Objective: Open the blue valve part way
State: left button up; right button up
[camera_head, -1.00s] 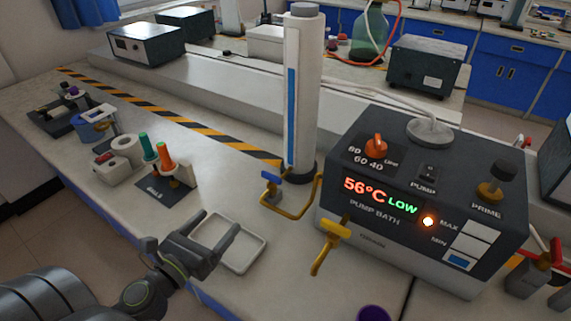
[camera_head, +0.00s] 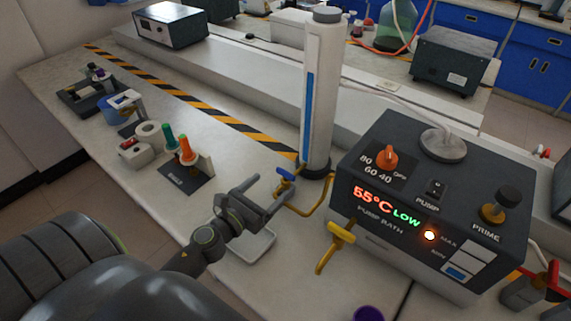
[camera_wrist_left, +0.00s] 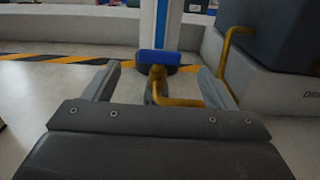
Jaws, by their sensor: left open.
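The blue valve (camera_head: 285,174) has a blue handle on a yellow pipe (camera_head: 318,203) at the foot of the white column (camera_head: 320,95). In the left wrist view the blue handle (camera_wrist_left: 159,57) lies crosswise between and beyond my fingertips. My left gripper (camera_head: 268,196) is open and empty, just short of the valve; in the wrist view its two fingers (camera_wrist_left: 160,80) stand either side of the valve, apart from it. I do not see my right gripper.
A yellow-handled valve (camera_head: 340,232) sticks out at the front of the dark pump bath (camera_head: 430,200). A white tray (camera_head: 245,243) lies under my left gripper. Orange and green bottles stand on a dark board (camera_head: 187,178) to the left.

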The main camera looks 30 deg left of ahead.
aim_at(284, 174)
pick_arm(q)
jog(key=w, duration=0.2)
jog(key=w+p, duration=0.1)
jog(key=w, duration=0.5)
jog(key=shift+d, duration=0.35)
jog(key=shift+c, duration=0.5)
jog(key=c, duration=0.9)
